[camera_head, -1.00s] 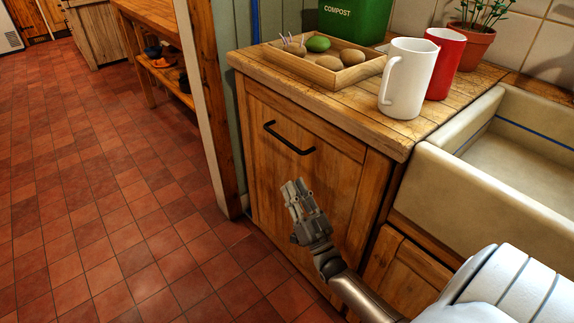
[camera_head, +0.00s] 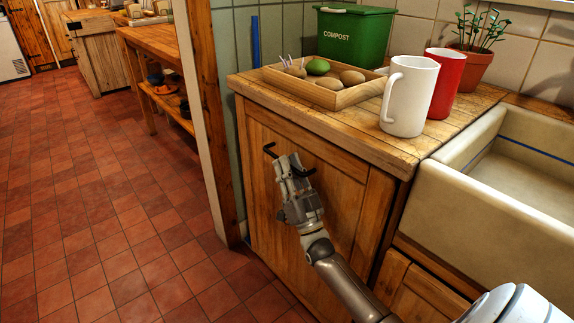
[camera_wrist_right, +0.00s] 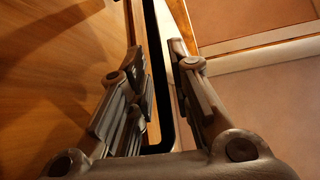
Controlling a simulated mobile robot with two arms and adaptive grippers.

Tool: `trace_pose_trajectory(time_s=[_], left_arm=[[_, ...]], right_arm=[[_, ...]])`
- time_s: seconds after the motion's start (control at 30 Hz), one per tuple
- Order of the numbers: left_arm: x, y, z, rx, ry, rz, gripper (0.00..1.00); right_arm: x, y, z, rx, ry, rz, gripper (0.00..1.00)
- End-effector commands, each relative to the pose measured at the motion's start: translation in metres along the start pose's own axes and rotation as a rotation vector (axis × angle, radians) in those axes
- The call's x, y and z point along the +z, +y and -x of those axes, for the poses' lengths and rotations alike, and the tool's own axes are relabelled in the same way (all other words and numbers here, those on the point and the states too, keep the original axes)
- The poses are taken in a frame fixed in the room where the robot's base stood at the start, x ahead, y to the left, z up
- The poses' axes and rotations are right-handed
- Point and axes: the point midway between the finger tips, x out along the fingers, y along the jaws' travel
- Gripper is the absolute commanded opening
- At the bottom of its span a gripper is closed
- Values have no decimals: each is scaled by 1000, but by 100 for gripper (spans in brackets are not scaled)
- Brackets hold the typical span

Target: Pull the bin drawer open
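The bin drawer (camera_head: 335,190) is a tall wooden front in the cabinet under the counter; its front looks closed. Its black bar handle (camera_head: 269,150) shows only at its ends in the head view, as my right gripper (camera_head: 289,164) covers its middle. In the right wrist view the handle (camera_wrist_right: 157,90) runs between the two fingers of my right gripper (camera_wrist_right: 157,52). The fingers stand apart, one on each side of the bar, with a gap visible at least on the right side. My left gripper is not in view.
On the counter (camera_head: 390,150) stand a wooden tray (camera_head: 325,98) with several round items, a white mug (camera_head: 409,98), a red mug (camera_head: 446,84), a plant pot (camera_head: 471,66) and a green compost bin (camera_head: 354,38). A sink (camera_head: 450,205) is right. The tiled floor (camera_head: 100,200) at left is clear.

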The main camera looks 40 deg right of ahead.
Motion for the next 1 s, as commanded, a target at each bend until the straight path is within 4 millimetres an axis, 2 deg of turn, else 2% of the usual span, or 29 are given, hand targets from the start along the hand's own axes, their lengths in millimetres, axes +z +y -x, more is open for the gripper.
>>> trace_pose_trajectory(time_s=[0.37,0.5,0.53,1.0], left_arm=[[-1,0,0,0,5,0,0],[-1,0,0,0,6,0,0],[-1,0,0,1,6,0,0],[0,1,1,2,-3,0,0]], right_arm=[[0,0,-6,0,-1,0,19],[0,0,-6,0,-1,0,1],[0,0,-6,0,-1,0,0],[1,-2,-6,1,-1,-1,0]])
